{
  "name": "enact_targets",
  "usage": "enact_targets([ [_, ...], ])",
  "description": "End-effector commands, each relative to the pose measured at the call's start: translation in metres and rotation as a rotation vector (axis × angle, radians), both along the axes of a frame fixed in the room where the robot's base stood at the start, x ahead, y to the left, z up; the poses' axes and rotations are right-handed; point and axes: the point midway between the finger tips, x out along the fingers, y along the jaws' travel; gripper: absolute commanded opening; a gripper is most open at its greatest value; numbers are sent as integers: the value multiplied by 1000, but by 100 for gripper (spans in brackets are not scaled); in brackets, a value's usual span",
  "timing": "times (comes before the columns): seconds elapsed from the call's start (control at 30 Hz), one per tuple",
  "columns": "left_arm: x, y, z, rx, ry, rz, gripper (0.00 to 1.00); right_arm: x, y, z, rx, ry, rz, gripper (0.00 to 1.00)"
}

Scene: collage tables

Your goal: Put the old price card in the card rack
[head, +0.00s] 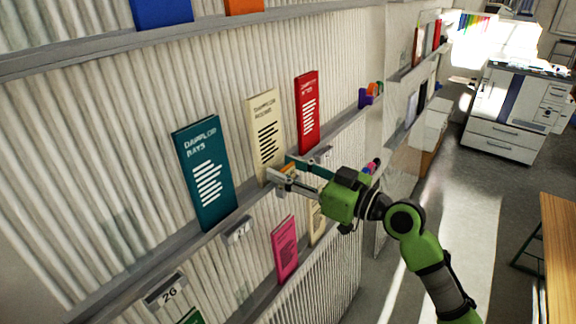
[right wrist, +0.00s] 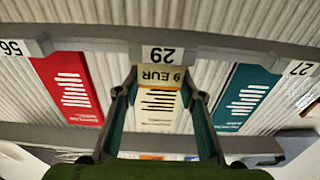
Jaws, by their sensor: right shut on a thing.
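My right gripper (head: 280,174) is at the front edge of the middle shelf, by the foot of the cream leaflet (head: 265,130). In the right wrist view its fingers (right wrist: 160,82) are closed on a small pale yellow price card (right wrist: 160,75), whose print looks like "9 EUR". I cannot make out a card rack for certain. My left gripper is not in view.
A teal leaflet (head: 204,172) and a red leaflet (head: 307,112) stand either side of the cream one. A pink leaflet (head: 285,250) is on the shelf below. A printer (head: 510,110) and a wooden table (head: 560,240) are at the right, with open floor between.

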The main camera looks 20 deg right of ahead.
Motion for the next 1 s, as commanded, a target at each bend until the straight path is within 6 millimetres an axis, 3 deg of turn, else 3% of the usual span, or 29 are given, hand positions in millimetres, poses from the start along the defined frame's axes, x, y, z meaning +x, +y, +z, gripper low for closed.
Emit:
enact_targets([
  [0.23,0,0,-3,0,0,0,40,0,0,-2,-1,-1,0,28],
  [0.3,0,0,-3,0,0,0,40,0,0,-1,0,-1,0,49],
  [0.33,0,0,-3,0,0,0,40,0,0,-1,0,-1,0,53],
  [0.8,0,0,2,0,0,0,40,0,0,-4,2,2,0,53],
  [1.0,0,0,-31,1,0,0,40,-28,-23,-12,-7,-2,-1,53],
])
